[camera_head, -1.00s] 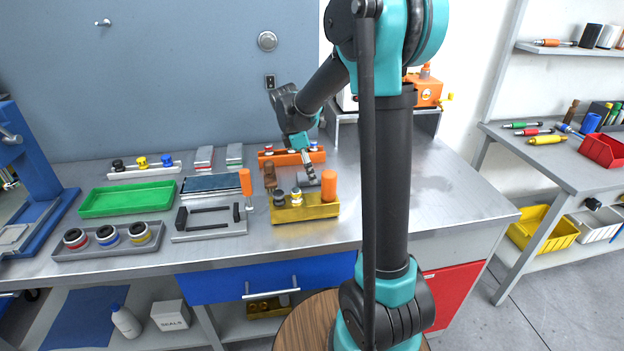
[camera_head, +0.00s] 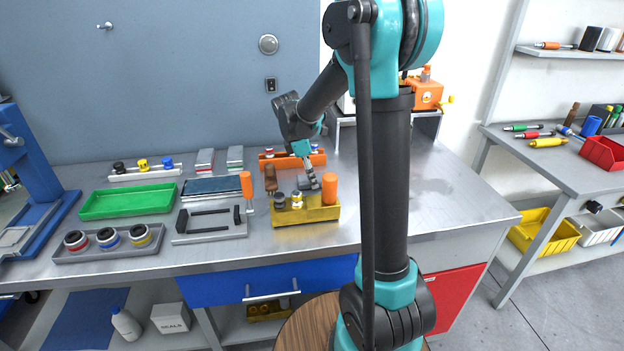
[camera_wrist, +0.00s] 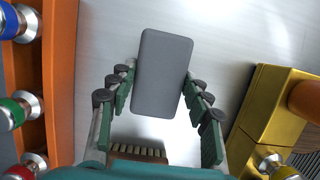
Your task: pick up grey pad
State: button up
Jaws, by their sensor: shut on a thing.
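The grey pad (camera_wrist: 160,72) is a flat, dark grey rounded rectangle in the wrist view. The fingertips of my gripper (camera_wrist: 160,88) press on its two long sides, and the fingers are shut on it. In the head view the pad (camera_head: 305,182) shows small beside the fingers of my gripper (camera_head: 312,184), partly hidden by them. It is over the bench between the orange rack and the gold block. I cannot tell whether it touches the bench top.
The orange rack (camera_wrist: 60,70) with coloured knobs stands close on the left in the wrist view. The gold block (camera_wrist: 275,110) is close on the right. A wooden brush (camera_head: 271,180) stands nearby. The bench top (camera_head: 425,190) is clear to the right.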

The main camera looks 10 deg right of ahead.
jog(key=shift+r, duration=0.15)
notch_tip(320, 180, up, 20)
dwell(0.4)
